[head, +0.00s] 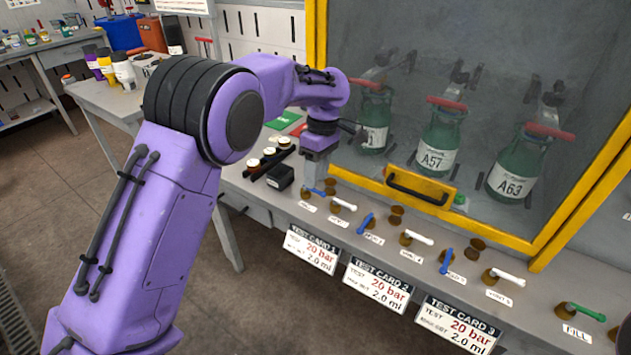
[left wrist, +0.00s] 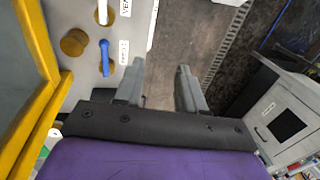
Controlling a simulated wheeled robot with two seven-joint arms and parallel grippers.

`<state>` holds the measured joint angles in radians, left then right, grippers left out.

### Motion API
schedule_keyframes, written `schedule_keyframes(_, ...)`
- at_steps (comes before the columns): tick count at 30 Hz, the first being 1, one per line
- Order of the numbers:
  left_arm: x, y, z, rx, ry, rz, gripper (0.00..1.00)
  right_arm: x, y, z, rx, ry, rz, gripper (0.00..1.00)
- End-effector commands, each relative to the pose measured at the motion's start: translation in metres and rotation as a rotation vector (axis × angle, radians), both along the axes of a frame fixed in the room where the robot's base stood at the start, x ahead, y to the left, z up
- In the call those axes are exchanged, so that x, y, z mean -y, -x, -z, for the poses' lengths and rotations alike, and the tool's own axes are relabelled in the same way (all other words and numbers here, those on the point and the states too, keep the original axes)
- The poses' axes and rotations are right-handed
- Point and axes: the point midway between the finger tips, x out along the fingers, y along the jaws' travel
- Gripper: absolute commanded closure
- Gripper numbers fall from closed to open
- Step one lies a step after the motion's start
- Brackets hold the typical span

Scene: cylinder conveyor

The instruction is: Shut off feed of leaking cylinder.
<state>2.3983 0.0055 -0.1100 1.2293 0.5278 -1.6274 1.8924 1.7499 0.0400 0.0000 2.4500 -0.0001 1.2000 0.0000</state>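Three green cylinders stand behind the yellow-framed window: one at left with its label partly hidden (head: 374,120), A57 (head: 440,140) and A63 (head: 518,165). I cannot tell which leaks. Below are blue levers at left (head: 316,191), middle (head: 366,222) and right (head: 446,262), with white levers (head: 343,204) between them. My left gripper (head: 318,176) is just above the leftmost blue lever. In the left wrist view my left gripper (left wrist: 162,75) is open and empty, with a blue lever (left wrist: 105,58) beside its left finger, outside the gap. My right gripper is not in view.
Test cards, the first of them (head: 311,250), hang along the bench's front edge. A green FILL lever (head: 587,312) is at far right. A black box (head: 280,177) sits left of the gripper.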

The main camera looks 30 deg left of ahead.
Motion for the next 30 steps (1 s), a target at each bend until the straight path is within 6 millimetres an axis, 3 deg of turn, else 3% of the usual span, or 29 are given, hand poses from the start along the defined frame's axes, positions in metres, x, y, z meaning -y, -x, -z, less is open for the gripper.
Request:
schedule_keyframes(3,0.011,0.023,-0.011,0.0,-0.002,0.001,0.61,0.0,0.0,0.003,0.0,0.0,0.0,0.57)
schedule_keyframes(9,0.021,0.042,-0.02,-0.001,0.0,0.001,0.61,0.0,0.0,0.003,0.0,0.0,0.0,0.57)
schedule_keyframes(24,0.022,0.043,-0.02,-0.002,0.001,0.0,0.61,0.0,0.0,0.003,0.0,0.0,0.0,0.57)
schedule_keyframes(27,0.024,0.044,-0.002,-0.001,0.015,0.009,0.61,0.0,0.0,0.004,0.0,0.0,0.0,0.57)
schedule_keyframes(29,0.026,0.045,0.029,0.009,0.037,0.03,0.61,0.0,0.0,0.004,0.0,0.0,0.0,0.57)
schedule_keyframes(30,0.028,0.047,0.058,0.023,0.054,0.05,0.61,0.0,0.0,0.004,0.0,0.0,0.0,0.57)
